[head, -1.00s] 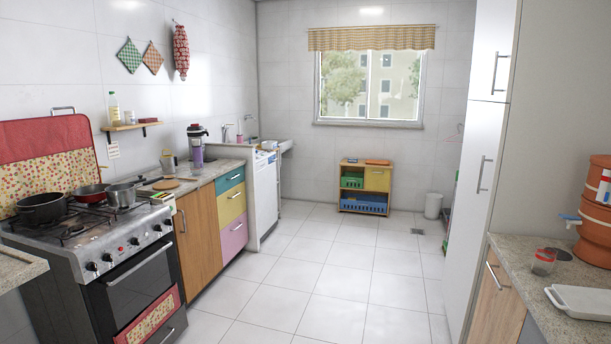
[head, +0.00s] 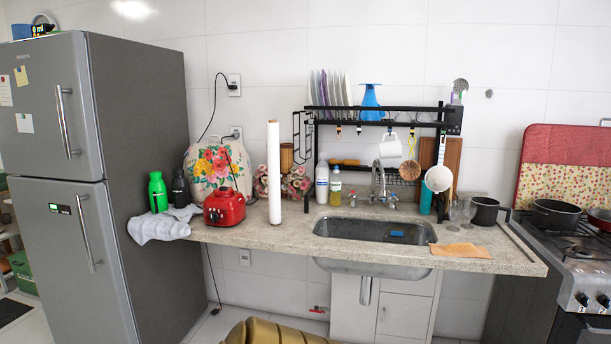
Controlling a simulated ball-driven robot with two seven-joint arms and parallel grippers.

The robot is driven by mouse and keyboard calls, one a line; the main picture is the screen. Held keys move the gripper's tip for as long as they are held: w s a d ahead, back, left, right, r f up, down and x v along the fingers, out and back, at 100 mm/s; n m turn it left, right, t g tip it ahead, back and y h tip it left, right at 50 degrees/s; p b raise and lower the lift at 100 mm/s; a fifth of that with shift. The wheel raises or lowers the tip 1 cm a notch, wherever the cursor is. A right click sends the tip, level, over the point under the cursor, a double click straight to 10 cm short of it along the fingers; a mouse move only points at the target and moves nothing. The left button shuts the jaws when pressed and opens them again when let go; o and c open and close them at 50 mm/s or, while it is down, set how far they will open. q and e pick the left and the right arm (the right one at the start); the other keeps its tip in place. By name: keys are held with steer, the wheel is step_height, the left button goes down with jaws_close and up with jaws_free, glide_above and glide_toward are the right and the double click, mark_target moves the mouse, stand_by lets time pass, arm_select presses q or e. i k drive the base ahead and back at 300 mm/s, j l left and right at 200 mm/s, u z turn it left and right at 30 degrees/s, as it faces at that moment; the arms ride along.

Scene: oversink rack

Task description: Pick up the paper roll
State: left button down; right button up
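A tall white paper roll (head: 274,172) stands upright on the left part of the granite counter (head: 264,236), between a red appliance and the sink. Its top reaches above the bottles near it. Neither of my grippers shows in the head view, so I cannot see their state.
The red appliance (head: 224,207) and a grey cloth (head: 163,225) lie left of the roll. A soap bottle (head: 336,189) and the sink (head: 375,231) are to its right. A black dish rack (head: 380,109) stands over the sink. A grey fridge (head: 120,150) borders the counter's left end.

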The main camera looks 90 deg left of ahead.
mark_target(272, 126)
steer(key=k+u, duration=0.1)
steer(key=u, duration=2.85)
steer(key=i+j+z, duration=0.2)
steer(key=i+j, duration=0.35)
steer(key=i, duration=0.15)
